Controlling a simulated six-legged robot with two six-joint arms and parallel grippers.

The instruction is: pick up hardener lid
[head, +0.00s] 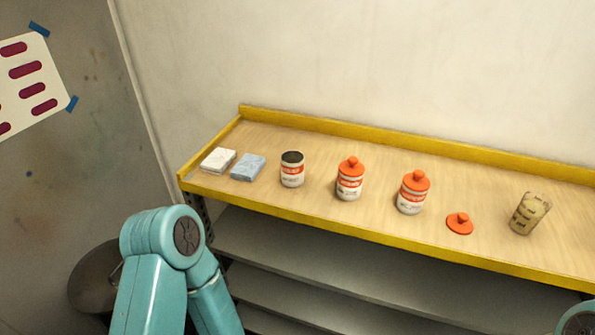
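An orange lid (460,223) with a small knob lies flat on the yellow-edged wooden shelf top (320,219), toward the right. Left of it stand two white cans with orange knobbed lids on, a nearer one (412,193) and one further left (349,179). A white can with a dark top (292,170) stands further left again. Labels are too small to read, so I cannot tell which is hardener. My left arm comes up at lower left, with its gripper out of view. A bit of my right arm shows at the lower right corner; its gripper is out of view.
A speckled beige cup (529,213) stands right of the loose lid. A white pad (218,160) and a blue pad (248,167) lie at the shelf's left end. A raised yellow rim (330,130) runs along the back. A dark round bin (92,280) stands at lower left.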

